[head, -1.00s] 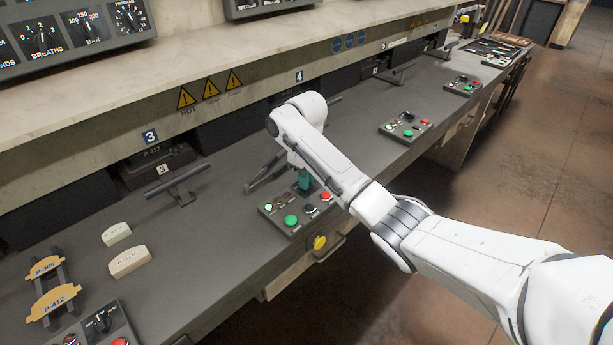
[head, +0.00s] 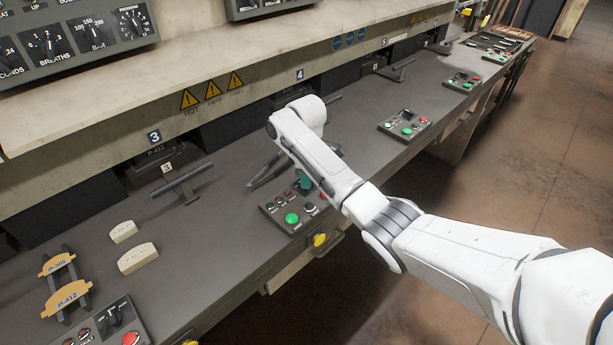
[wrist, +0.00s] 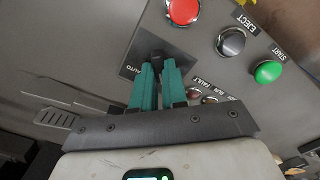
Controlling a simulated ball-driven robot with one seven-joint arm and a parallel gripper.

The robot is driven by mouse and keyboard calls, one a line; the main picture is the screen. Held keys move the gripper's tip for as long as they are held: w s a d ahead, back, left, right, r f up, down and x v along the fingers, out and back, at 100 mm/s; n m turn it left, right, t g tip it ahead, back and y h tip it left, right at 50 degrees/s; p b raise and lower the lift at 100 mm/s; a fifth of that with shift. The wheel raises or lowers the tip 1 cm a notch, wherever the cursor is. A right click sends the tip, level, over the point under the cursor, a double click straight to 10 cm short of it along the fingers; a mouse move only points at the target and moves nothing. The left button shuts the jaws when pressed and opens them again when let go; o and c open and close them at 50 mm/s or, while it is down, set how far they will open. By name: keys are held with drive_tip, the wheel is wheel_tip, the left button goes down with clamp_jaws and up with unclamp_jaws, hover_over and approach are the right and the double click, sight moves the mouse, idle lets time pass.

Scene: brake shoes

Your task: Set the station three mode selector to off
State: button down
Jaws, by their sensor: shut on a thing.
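A grey control panel (head: 285,221) sits at the bench's front edge, below and right of the blue 3 sign (head: 153,136). My gripper (head: 305,182) is over its back right part and hides the selector in the head view. In the wrist view my gripper's teal fingers (wrist: 157,70) are shut on the black mode selector knob (wrist: 157,56). An AUTO label (wrist: 132,70) shows beside it; the other position labels and the knob's pointer are hidden or unclear.
Close to the fingers are a red button (wrist: 184,10), a black EJECT button (wrist: 231,42), a green START button (wrist: 268,71) and small lamps. A T-handle (head: 182,183) stands left on the bench. Two pale blocks (head: 138,258) and a rack (head: 62,280) lie farther left.

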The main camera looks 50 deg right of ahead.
idle(0.4)
drive_tip(key=c, duration=1.2)
unclamp_jaws()
drive_tip(key=shift+o, duration=0.2)
wheel_tip(320, 180, up, 11)
drive_tip(key=p, duration=0.2)
drive_tip(key=shift+f, duration=0.1)
